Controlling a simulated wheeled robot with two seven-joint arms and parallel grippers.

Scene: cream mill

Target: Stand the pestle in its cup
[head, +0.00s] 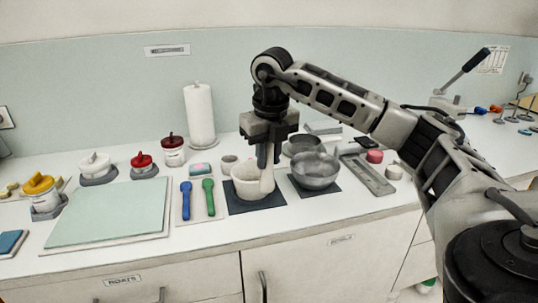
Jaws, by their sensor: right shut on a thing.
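My right gripper (268,152) points straight down over the counter and is shut on the pestle (267,181). The pestle is pale and upright; its lower part shows in front of or inside the cream mortar bowl (246,187), and I cannot tell whether it touches the bowl. The mortar stands on a dark mat (263,205). A small grey cup (228,162) stands behind and to the left of the mortar; it may be the pestle's cup, and its inside is too small to make out. My left gripper is out of view.
A metal bowl (315,171) stands right of the mortar, with a dark bowl (302,146) behind it. Blue (186,200) and green (209,197) spatulas lie to the left, beside a large pale green board (108,213). A paper roll (199,113) stands at the back.

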